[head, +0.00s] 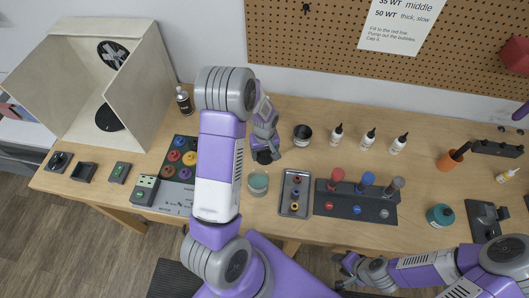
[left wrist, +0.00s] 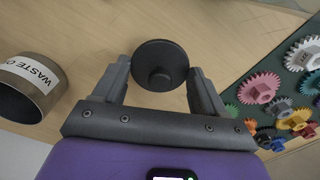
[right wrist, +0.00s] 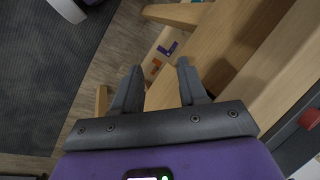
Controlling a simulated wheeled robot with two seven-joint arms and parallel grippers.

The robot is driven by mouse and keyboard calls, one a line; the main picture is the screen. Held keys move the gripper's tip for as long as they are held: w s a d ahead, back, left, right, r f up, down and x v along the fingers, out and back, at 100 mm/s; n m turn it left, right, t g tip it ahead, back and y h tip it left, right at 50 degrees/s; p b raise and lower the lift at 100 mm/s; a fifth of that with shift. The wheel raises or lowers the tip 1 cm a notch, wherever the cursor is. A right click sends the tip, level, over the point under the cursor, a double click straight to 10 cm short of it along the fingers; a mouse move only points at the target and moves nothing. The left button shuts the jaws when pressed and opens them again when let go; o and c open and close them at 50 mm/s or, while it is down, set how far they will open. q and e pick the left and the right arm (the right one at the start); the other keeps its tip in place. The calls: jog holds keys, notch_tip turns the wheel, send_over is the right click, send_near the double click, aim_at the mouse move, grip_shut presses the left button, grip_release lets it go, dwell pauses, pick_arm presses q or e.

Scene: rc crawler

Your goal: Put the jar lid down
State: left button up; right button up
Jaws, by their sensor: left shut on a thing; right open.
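The jar lid (left wrist: 160,60) is a round black disc with a small knob, seen between the fingertips of my left gripper (left wrist: 158,75) in the left wrist view. That gripper is shut on its rim. In the head view the lid (head: 264,156) shows dark under my left gripper (head: 266,150), over the table just behind the greenish glass jar (head: 258,184). I cannot tell whether the lid touches the table. My right gripper (head: 345,268) is open and empty by the table's front edge; its fingers (right wrist: 158,85) also show in the right wrist view.
A dark waste cup (head: 302,134) stands right of the left gripper. A gear board (head: 178,170) lies left, a metal tray (head: 295,193) and a rack of colored knobs (head: 355,202) right. Several white bottles (head: 368,139) stand behind. Bare wood lies around the lid.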

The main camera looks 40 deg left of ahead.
aim_at(264, 153)
pick_arm(q)
jog(key=shift+f, duration=0.2)
jog(key=o, duration=1)
jog(key=shift+r, duration=0.1)
jog(key=shift+r, duration=0.3)
notch_tip(264, 153, up, 12)
jog(key=shift+f+p, duration=0.2)
jog(key=shift+p, duration=0.1)
